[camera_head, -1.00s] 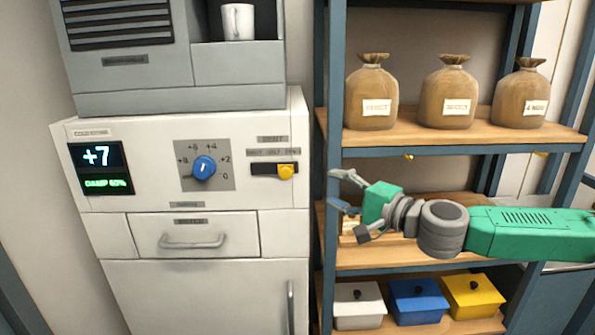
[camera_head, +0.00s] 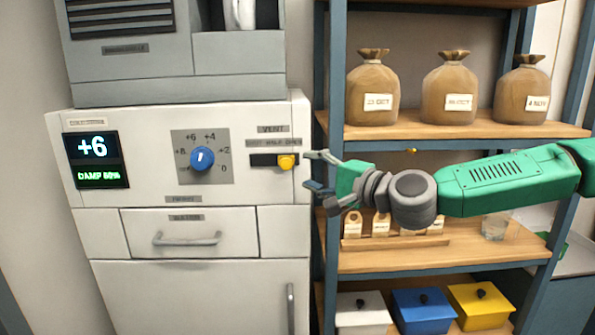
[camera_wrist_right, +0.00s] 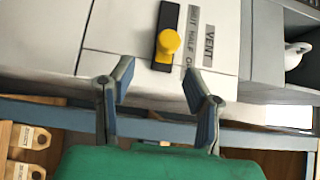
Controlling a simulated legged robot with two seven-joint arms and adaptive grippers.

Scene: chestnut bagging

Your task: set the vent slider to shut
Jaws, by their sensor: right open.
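The vent slider's yellow knob (camera_head: 286,162) sits at the right end of its short black slot (camera_head: 262,160) on the white machine's front, under the small label strip, at the OPEN end. In the right wrist view the knob (camera_wrist_right: 168,41) stands at the lower end of the slot, ahead of and between the fingertips. My right gripper (camera_head: 315,171) is open and empty, just right of the knob, with a small gap between them. Its two spread fingers also show in the wrist view (camera_wrist_right: 158,78). My left gripper is not in view.
A blue dial (camera_head: 202,158) and a display (camera_head: 95,160) reading +6 are left of the slider. A drawer (camera_head: 188,234) is below. A shelf rack post (camera_head: 332,100) stands close right of the machine. Sacks (camera_head: 374,92) and lidded boxes (camera_head: 421,308) rest on the shelves.

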